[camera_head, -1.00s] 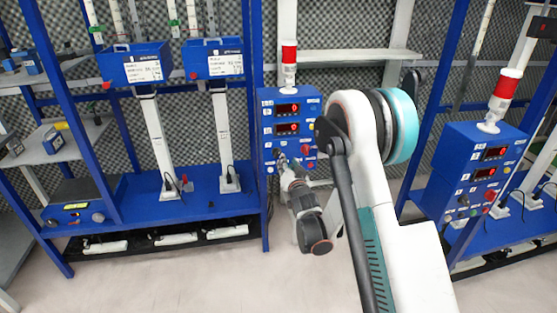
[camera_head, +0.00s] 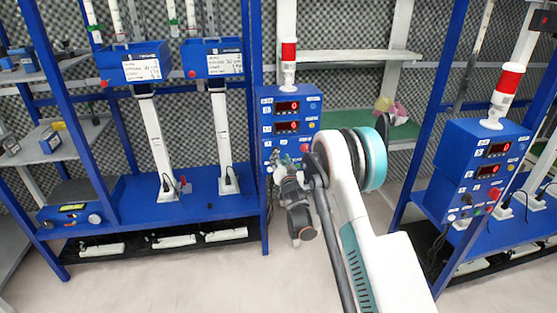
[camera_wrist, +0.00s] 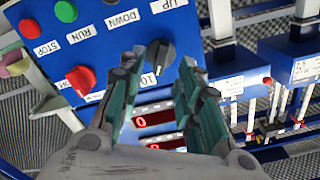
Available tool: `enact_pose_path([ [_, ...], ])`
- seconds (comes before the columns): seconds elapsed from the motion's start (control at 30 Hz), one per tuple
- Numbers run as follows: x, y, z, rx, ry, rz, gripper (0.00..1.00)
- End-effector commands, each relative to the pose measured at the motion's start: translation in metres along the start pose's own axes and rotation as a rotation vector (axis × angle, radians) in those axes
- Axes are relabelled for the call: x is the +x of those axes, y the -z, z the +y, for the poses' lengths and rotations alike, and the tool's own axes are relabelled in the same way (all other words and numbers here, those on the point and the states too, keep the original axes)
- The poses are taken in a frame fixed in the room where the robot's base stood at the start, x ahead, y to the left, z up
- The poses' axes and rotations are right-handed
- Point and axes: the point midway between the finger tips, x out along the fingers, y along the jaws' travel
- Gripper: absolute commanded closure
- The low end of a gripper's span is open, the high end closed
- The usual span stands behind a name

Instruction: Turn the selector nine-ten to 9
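The selector nine-ten appears to be the black knob (camera_wrist: 160,54) on the blue control box, with a "10" label beside it in the wrist view; I cannot see a 9. My gripper (camera_wrist: 157,70) is open, its two fingers spread to either side of the knob in the picture. I cannot tell whether they touch it. In the head view my gripper (camera_head: 279,164) is at the lower left of the front of the blue control box (camera_head: 268,122). The knob is too small to make out there.
The wrist view shows a red selector (camera_wrist: 82,79), a green button (camera_wrist: 66,11) and a red button (camera_wrist: 30,28) on the same panel. Two red displays (camera_head: 287,106) sit above my gripper. A second control box (camera_head: 455,160) stands at right.

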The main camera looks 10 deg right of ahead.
Motion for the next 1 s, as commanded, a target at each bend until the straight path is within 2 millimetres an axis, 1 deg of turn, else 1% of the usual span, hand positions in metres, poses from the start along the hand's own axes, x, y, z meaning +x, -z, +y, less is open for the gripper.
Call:
enact_pose_path([
  [0.03,0.008,-0.002,0.001,-0.001,0.000,0.000,0.68],
  [0.1,0.018,-0.002,0.001,-0.002,0.000,0.000,0.68],
  [0.23,0.029,-0.001,0.001,0.000,0.000,0.000,0.68],
  [0.4,0.035,0.000,0.000,0.000,0.000,0.000,0.68],
  [0.6,0.035,0.000,0.000,-0.001,0.000,0.000,0.68],
  [0.63,0.035,0.000,0.000,-0.001,0.000,0.000,0.71],
  [0.67,0.035,0.000,0.000,-0.001,0.000,0.000,0.77],
  [0.7,0.035,0.000,0.000,-0.001,0.000,0.000,0.86],
  [0.77,0.035,0.000,0.000,-0.001,0.000,0.000,1.00],
  [1.0,0.035,0.000,0.000,-0.002,0.000,0.000,1.00],
])
